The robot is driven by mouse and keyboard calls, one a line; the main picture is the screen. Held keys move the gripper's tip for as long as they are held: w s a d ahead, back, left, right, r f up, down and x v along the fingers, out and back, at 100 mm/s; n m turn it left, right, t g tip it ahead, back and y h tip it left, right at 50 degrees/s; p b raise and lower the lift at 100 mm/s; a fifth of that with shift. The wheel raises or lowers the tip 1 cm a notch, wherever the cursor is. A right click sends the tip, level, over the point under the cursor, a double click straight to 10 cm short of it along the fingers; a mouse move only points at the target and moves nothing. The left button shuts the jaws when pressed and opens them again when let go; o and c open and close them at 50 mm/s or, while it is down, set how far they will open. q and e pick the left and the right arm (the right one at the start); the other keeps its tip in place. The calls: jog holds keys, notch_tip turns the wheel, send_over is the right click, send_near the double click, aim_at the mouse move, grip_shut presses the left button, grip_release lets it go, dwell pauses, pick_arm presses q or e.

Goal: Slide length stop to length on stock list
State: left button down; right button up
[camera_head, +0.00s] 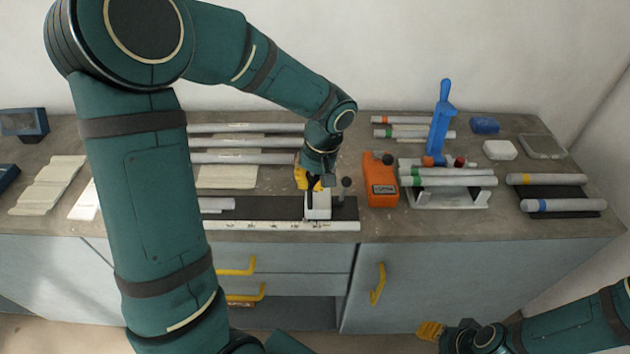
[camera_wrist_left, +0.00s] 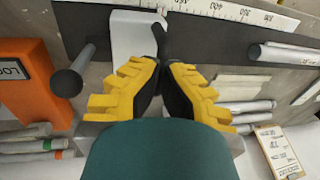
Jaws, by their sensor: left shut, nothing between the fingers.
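The length stop (camera_head: 317,207) is a pale block on the dark rail (camera_head: 270,209), near the rail's right end. It also shows in the left wrist view (camera_wrist_left: 135,32), beside the white ruler scale (camera_wrist_left: 235,12). My left gripper (camera_head: 310,190) is at the stop, its yellow fingers pointing down at it. In the left wrist view the fingertips (camera_wrist_left: 163,60) are shut together against or just over the stop; contact is unclear. A dark round knob (camera_wrist_left: 66,83) stands beside it. A clipboard (camera_wrist_left: 278,150), perhaps the stock list, is too small to read. My right gripper (camera_head: 432,330) is low at the right.
An orange labelled box (camera_head: 381,180) stands just right of the rail. Grey tubes (camera_head: 245,142) lie behind the rail, and a short one (camera_head: 216,204) lies on its left part. A blue-handled tool (camera_head: 440,120) stands farther right. Yellow handles (camera_head: 377,283) are on the cabinet front.

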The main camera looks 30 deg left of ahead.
pick_arm(q)
jog(key=s+a, duration=0.3)
jog(key=a, duration=0.2)
jog(key=s+a, duration=0.3)
jog(key=a, duration=0.1)
jog(key=s+a, duration=0.3)
jog(key=a, duration=0.2)
jog(key=shift+s+a+f, duration=0.2)
jog(key=shift+a+f, duration=0.05)
jog(key=shift+a, duration=0.1)
jog(key=c, duration=1)
grip_release()
jog(key=shift+w+r, duration=0.1)
jog(key=shift+w+r, duration=0.1)
jog(key=shift+r, duration=0.1)
jog(key=r, duration=0.3)
jog(key=d+r, duration=0.1)
jog(key=r, duration=0.3)
jog(key=w+d+r, duration=0.1)
jog(key=r, duration=0.3)
jog(key=shift+r, duration=0.2)
